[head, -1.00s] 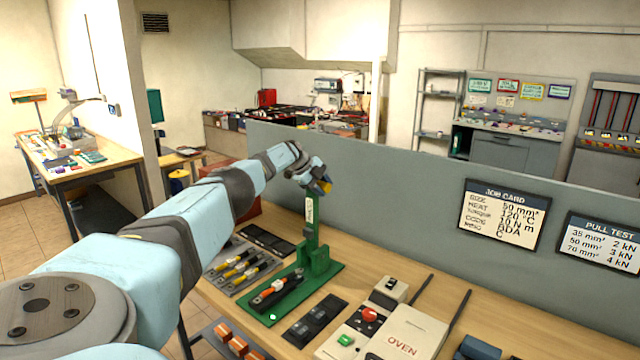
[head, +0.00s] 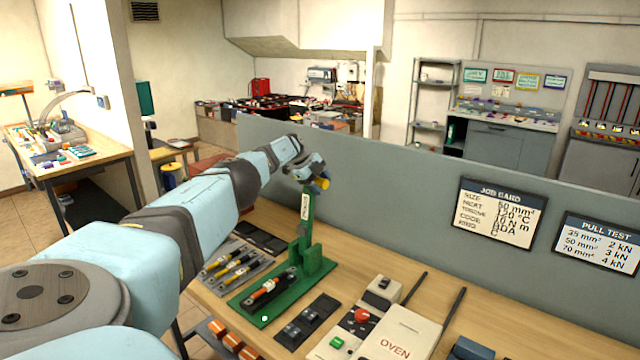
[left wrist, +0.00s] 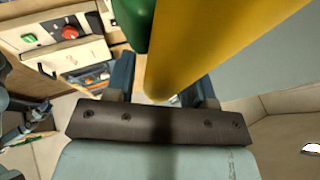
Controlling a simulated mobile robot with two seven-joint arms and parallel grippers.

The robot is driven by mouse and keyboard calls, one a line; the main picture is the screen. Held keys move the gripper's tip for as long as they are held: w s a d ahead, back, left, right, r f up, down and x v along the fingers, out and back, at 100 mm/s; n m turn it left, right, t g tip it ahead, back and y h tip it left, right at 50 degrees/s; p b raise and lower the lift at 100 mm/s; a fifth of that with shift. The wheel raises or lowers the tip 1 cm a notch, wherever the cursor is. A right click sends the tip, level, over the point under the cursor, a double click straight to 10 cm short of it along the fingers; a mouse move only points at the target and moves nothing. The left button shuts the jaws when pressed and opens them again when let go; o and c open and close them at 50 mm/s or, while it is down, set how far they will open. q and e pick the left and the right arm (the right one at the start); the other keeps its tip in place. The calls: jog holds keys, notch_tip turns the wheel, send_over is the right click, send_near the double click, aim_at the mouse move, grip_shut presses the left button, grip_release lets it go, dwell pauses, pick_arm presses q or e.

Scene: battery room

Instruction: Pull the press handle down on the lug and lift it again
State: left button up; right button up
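The green press (head: 306,245) stands on its green base plate on the bench. A short cable piece with an orange-red sleeve and a lug (head: 268,287) lies on that base. The yellow press handle (head: 322,184) is up at the top of the press. My left gripper (head: 314,180) is at the handle. In the left wrist view the yellow handle (left wrist: 205,45) passes between its two fingers (left wrist: 162,88), with a narrow gap beside the left-hand finger, so it looks open around the handle. The handle's contact with the right-hand finger is hidden. My right gripper is not in view.
A grey tray with several cable pieces (head: 228,265) lies left of the press. A black block (head: 308,318), a control box with red and green buttons (head: 350,325) and an oven (head: 405,335) are to the right. A grey partition (head: 400,185) stands behind.

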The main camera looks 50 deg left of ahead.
pick_arm(q)
jog(key=shift+o, duration=0.6)
jog(key=shift+w, duration=0.1)
jog(key=shift+r, duration=0.1)
jog(key=shift+s+a+r, duration=0.15)
jog(key=shift+s+r, duration=0.05)
jog(key=shift+p+v, duration=0.7)
jog(key=shift+v, duration=0.35)
jog(key=b+v, duration=0.1)
jog(key=v, duration=1)
jog(key=shift+b, duration=0.35)
jog(key=shift+s+f, duration=0.1)
jog(key=shift+s, duration=0.05)
